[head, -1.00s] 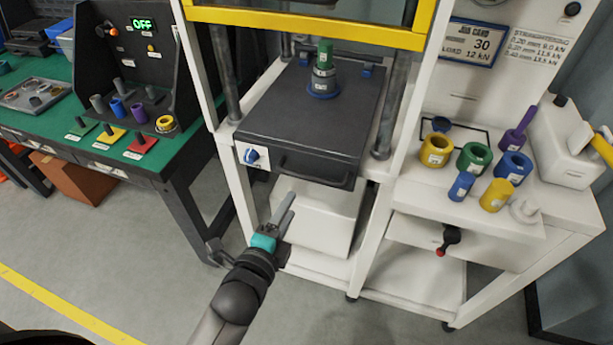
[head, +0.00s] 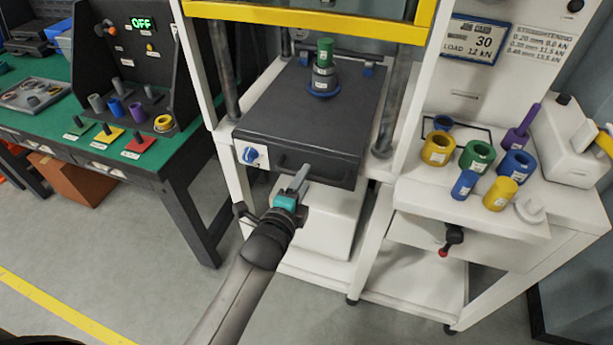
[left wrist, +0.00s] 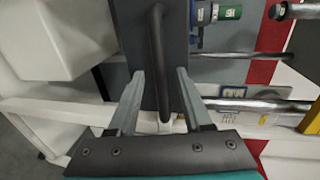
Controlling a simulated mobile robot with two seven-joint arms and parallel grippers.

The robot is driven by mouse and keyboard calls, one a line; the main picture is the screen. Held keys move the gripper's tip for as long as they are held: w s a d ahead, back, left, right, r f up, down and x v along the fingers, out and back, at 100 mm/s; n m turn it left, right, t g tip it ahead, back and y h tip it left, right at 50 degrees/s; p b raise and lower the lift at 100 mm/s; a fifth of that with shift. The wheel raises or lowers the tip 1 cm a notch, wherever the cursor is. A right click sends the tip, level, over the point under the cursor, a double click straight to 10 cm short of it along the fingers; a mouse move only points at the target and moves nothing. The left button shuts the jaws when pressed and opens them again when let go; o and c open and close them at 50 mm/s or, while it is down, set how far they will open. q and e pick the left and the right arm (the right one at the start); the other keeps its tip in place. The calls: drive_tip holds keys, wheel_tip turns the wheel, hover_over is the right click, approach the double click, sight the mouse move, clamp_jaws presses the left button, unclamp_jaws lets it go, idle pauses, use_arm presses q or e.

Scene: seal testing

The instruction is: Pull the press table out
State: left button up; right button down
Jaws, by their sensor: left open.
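The press table (head: 312,118) is a dark grey slab in the white press frame, with a bar handle on its front face. A stack of a green cylinder on a grey piece and a blue ring (head: 324,82) stands on it. My left gripper (head: 301,176) is at the front of the table, at the handle, partly covering it. In the left wrist view, the dark handle (left wrist: 157,50) runs between the two open fingers of my left gripper (left wrist: 160,74), with gaps on both sides. My right gripper is not in view.
A blue knob (head: 250,155) sits left of the handle. A white box (head: 328,228) stands below the table. The right shelf (head: 410,190) holds several coloured rings, with a red-tipped lever (head: 447,245) below. A green bench (head: 185,150) stands left. The floor in front is clear.

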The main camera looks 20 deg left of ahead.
use_arm(q)
drive_tip(key=shift+x, duration=1.3)
drive_tip(key=shift+c, duration=0.2)
clamp_jaws()
idle(0.5)
